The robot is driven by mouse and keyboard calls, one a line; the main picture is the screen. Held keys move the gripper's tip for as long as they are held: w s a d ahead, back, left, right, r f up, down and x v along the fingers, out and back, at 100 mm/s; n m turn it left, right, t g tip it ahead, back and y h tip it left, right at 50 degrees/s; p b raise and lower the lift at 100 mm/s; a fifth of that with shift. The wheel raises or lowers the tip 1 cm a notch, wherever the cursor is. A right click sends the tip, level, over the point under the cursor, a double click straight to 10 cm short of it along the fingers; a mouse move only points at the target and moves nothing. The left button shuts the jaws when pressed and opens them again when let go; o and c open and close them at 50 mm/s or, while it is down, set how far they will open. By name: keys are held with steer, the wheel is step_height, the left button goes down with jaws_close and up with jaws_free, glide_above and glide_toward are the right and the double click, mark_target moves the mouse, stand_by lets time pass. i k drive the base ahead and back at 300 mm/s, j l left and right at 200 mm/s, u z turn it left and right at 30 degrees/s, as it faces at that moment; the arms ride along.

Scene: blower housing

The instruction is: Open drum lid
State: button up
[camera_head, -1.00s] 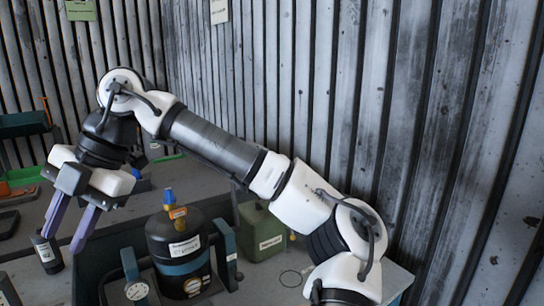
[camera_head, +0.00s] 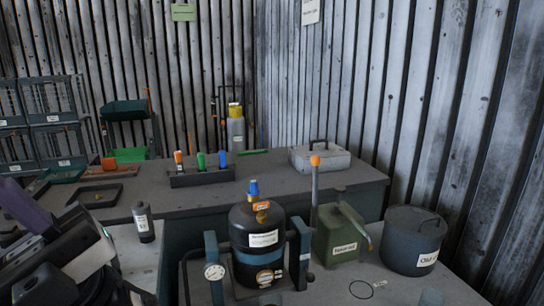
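A dark grey cylindrical drum (camera_head: 405,250) stands upright at the right on the near bench, with a pale label on its side. Its flat lid (camera_head: 413,219) sits on top, with a thin arched handle (camera_head: 429,221). My gripper (camera_head: 25,208) is close to the camera at the lower left edge, far to the left of the drum and apart from it. One purple finger shows. The rest of the gripper is cut off or hidden, so its opening is not visible.
Left of the drum stand a green can (camera_head: 338,240) with an upright orange-tipped lever (camera_head: 315,185) and a black tank (camera_head: 257,240) with a gauge. A small dark bottle (camera_head: 143,222) is nearer my gripper. A corrugated wall rises behind the drum.

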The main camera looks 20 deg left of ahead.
mark_target(417, 224)
steer(key=i+l+u, duration=0.2)
steer(key=l, duration=0.3)
steer(key=i+l+u, duration=0.2)
steer(key=l, duration=0.25)
steer(key=l+u, duration=0.2)
steer(key=l, duration=0.3)
steer(key=l+u, duration=0.2)
steer(key=l, duration=0.35)
steer(key=i+l+u, duration=0.15)
steer(key=l, duration=0.15)
steer(key=l+u, duration=0.1)
steer(key=l, duration=0.2)
steer(key=i, duration=0.05)
